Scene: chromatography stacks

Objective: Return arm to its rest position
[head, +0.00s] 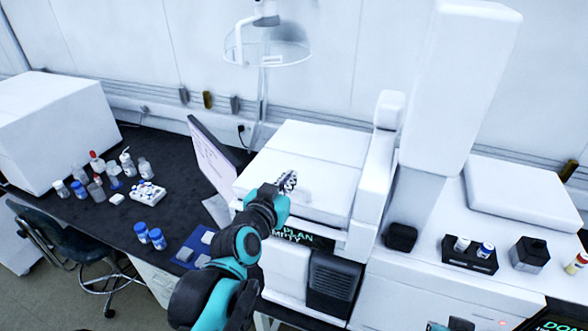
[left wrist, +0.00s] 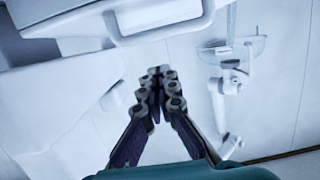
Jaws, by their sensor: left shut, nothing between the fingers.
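My left arm, teal and black, reaches up from the bottom of the head view. Its gripper (head: 287,182) is in front of the white instrument (head: 310,141) with the flat lid. In the left wrist view the gripper's fingers (left wrist: 160,78) are together at their tips, with nothing between them. Whether the gripper touches the instrument cannot be told from the head view. My right gripper does not show clearly; only a small dark and teal part is at the bottom edge of the head view.
A monitor (head: 212,158) stands left of the instrument. Bottles, a white vial rack (head: 146,194) and a blue mat (head: 190,252) lie on the black bench. A tall white tower (head: 455,90) and a black vial holder (head: 470,262) are at right. A chair (head: 75,248) stands in front.

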